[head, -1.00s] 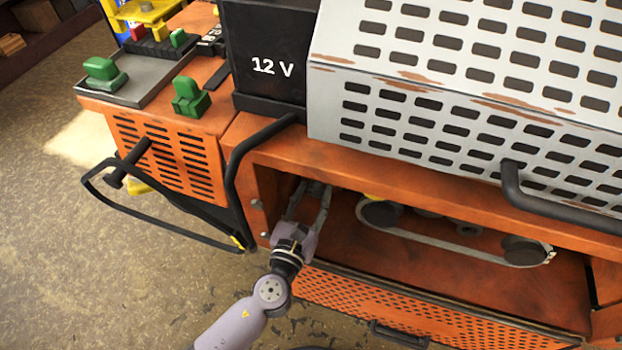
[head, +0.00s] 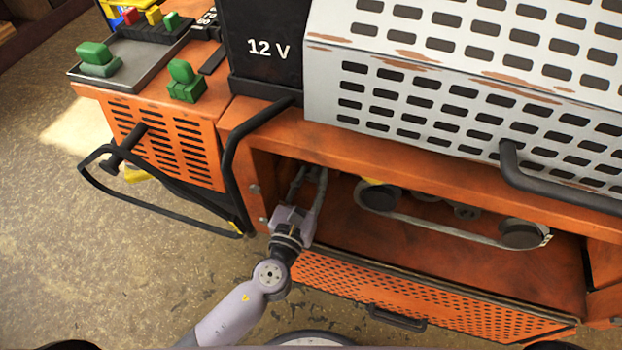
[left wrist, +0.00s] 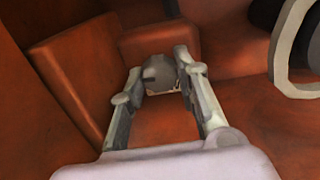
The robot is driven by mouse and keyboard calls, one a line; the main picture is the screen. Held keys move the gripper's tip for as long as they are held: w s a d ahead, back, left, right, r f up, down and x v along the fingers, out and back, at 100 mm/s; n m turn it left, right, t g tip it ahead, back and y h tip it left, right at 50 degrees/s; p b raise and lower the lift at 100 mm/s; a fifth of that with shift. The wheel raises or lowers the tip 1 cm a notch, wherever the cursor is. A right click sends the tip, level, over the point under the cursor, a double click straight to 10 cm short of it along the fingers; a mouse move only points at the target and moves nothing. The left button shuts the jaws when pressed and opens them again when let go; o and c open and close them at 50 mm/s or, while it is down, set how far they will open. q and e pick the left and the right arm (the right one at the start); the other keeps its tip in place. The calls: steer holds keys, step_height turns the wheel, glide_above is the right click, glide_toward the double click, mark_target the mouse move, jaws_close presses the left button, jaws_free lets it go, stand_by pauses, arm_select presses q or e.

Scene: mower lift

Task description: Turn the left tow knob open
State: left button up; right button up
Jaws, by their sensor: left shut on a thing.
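The left tow knob (left wrist: 160,73) is a small grey, rounded knob deep in the orange compartment, seen in the left wrist view. My left gripper (left wrist: 160,80) has its two fingers on either side of the knob and is shut on it. In the head view my left gripper (head: 309,174) reaches into the left end of the open compartment, its fingertips just under the upper ledge. The knob is hidden there. How far the knob is turned cannot be told. My right gripper is not in view.
Right of the fingers, a belt (head: 440,232) runs around dark pulleys (head: 378,195). An orange perforated panel (head: 430,305) with a black handle (head: 397,318) lies below. A black bent bar (head: 240,160) stands left of the arm. A 12 V box (head: 268,50) sits above.

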arm_select(q)
steer(key=shift+n, duration=0.9)
steer(key=o, duration=0.9)
steer(key=shift+c, duration=0.2)
steer(key=v, duration=1.2)
